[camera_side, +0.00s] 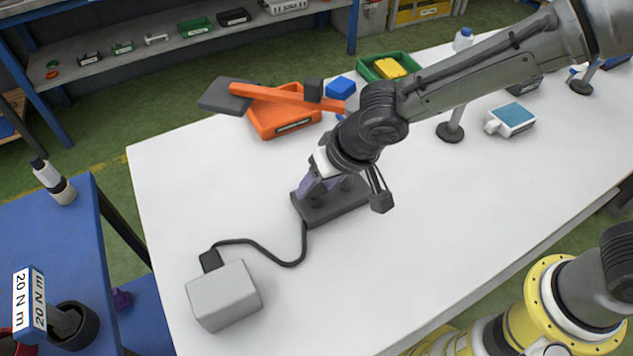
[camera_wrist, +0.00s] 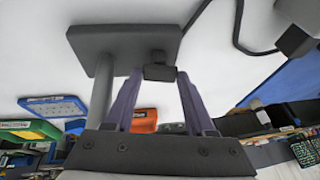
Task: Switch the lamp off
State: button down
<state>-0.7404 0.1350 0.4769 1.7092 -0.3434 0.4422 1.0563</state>
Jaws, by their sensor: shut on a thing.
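The lamp's dark grey base plate (camera_side: 340,210) lies on the white table, with a black cable leaving its near edge. In the wrist view, the base (camera_wrist: 115,45) carries a round grey post (camera_wrist: 102,95) and a small dark switch block (camera_wrist: 160,72). My gripper (camera_side: 312,196) points down at the base, and its purple fingers are shut on the switch block. An orange bar (camera_side: 275,95) with a dark flat plate (camera_side: 225,96) at one end shows behind my wrist; its join to the post is hidden. I cannot tell whether the lamp is lit.
The cable (camera_side: 265,243) runs to a light grey box (camera_side: 224,295) at front left. A blue-topped device (camera_side: 514,119) is right. The table's front middle is clear.

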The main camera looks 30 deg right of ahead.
jog(key=shift+c, duration=1.2)
grip_release()
jog(key=v, duration=1.4)
